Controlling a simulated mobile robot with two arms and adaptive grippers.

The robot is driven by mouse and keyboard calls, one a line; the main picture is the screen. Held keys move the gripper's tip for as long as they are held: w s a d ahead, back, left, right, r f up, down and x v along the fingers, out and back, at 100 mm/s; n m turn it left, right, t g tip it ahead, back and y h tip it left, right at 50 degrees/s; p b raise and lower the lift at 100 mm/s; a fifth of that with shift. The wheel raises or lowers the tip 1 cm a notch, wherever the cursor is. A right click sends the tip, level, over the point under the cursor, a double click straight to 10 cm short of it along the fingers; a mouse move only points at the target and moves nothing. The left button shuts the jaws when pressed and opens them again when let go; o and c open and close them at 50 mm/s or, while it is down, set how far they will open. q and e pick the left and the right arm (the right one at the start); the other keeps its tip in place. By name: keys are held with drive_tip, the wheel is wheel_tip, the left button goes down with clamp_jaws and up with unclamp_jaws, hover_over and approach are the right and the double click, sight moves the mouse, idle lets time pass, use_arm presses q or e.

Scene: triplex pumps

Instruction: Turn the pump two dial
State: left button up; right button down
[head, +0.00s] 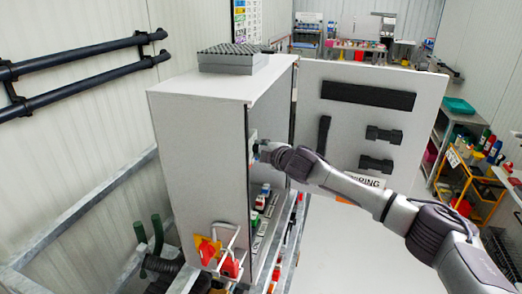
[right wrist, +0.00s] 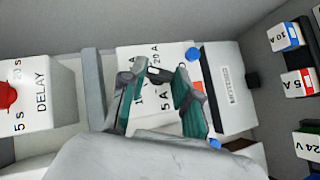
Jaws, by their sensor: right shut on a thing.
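An open grey cabinet (head: 200,150) stands in the middle of the head view. My right arm reaches into it from the right, and my right gripper (head: 260,149) is at a panel on its inner wall. In the right wrist view the two teal-padded fingers of my right gripper (right wrist: 158,88) stand either side of a dial (right wrist: 158,74) on a white module (right wrist: 146,56) marked with ampere values. The gripper is shut on this dial, most of which the fingers hide. I cannot read a pump number. My left gripper is not in view.
A module marked DELAY with a red knob (right wrist: 6,95) is at the left in the wrist view. A grey-white box (right wrist: 232,88) and several ampere-labelled parts are at the right. The open cabinet door (head: 345,120) stands behind my right arm.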

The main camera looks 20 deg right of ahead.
idle(0.4)
drive_tip(key=c, duration=0.8)
unclamp_jaws()
drive_tip(key=shift+c, duration=0.2)
drive_tip(key=v, duration=1.2)
drive_tip(key=shift+w+r, duration=0.1)
